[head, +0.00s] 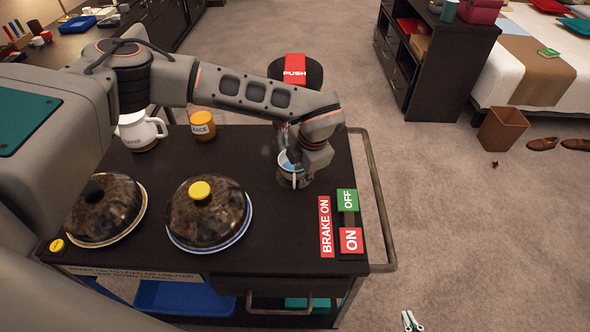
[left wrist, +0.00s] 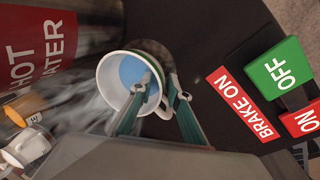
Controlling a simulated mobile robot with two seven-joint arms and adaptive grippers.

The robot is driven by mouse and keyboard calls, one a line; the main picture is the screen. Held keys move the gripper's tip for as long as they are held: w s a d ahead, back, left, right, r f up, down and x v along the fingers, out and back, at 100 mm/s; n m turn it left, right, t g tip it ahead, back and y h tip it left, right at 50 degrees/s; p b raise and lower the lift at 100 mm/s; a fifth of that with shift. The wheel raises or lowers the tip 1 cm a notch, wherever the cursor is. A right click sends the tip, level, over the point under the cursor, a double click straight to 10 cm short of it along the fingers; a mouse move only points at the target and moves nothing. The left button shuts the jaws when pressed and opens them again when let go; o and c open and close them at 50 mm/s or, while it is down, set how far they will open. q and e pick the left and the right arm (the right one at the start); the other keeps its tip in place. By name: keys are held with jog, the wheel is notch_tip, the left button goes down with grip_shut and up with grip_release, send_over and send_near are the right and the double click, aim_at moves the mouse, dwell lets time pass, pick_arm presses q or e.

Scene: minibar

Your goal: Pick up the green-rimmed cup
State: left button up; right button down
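The green-rimmed cup (left wrist: 113,82) is white with blue inside and stands on the dark cart top. It also shows in the head view (head: 288,180), partly covered by my left gripper (head: 296,160). In the left wrist view my left gripper's teal fingers (left wrist: 162,84) reach to the cup's right side. One fingertip overlaps the cup and the other is outside it, with a gap between the tips. Whether they touch the cup is unclear. My right gripper's fingertips (head: 412,321) show small at the bottom edge of the head view, away from the cart, with nothing visible between them.
A hot water dispenser (left wrist: 50,45) with a red PUSH top (head: 294,68) stands close behind the cup. A coffee pot (head: 137,130), a juice mug (head: 203,126) and two domed plates (head: 205,215) are to the left. Brake signs (head: 325,226) lie to the right.

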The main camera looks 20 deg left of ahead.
pick_arm(q)
jog(key=shift+r, duration=0.15)
jog(key=shift+c, duration=0.4)
grip_shut()
jog(key=shift+r, duration=0.1)
